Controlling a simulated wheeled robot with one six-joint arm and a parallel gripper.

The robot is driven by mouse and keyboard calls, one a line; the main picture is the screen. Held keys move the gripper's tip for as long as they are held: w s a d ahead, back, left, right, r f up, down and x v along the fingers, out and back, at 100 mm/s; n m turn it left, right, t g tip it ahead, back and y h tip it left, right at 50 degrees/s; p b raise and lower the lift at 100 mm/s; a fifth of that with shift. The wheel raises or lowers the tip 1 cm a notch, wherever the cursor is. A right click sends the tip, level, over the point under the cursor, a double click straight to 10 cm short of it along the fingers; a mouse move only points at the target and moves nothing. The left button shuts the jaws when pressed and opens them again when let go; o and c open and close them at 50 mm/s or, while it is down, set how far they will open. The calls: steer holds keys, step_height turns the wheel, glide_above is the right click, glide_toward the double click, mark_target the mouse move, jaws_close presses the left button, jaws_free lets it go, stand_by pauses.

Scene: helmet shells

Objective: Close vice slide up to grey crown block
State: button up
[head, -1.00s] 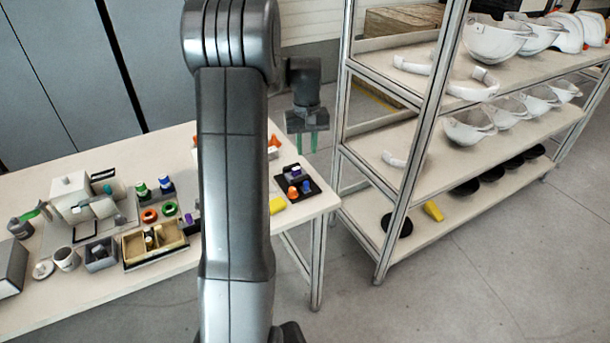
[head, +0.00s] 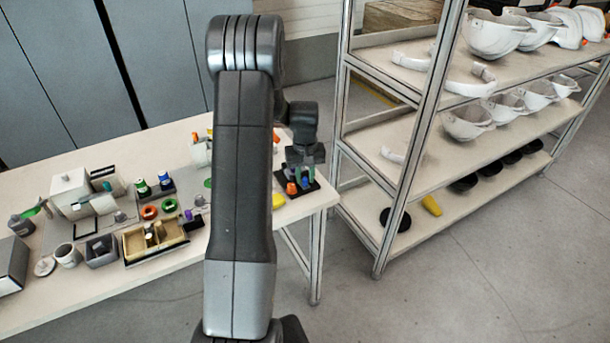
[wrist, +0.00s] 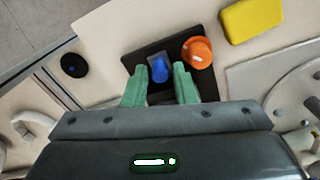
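My gripper (head: 300,178) is low over the black tray (head: 281,178) at the right end of the table. In the wrist view its green fingers (wrist: 160,78) stand apart, one on either side of a blue piece (wrist: 158,68) on that black tray (wrist: 135,60). I cannot tell whether they touch it. An orange piece (wrist: 197,52) is beside the right finger. A pale device with a grey handle-like part (head: 108,205) stands at the table's left, far from my gripper. It may be the vice, but its slide and the grey crown block are too small to tell.
A yellow block (wrist: 252,16) lies close to the black tray. A wooden divided box (head: 152,240), a grey bin (head: 100,252), a mug (head: 67,256) and coloured rings (head: 149,212) crowd the table's left. The helmet shelf (head: 440,170) stands right of the table.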

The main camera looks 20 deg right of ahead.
jaws_close()
steer(key=shift+w+a, duration=0.1)
steer(key=shift+w, duration=0.9)
jaws_free()
step_height(320, 180, up, 14)
steer(key=b, duration=0.1)
steer(key=shift+f, duration=0.15)
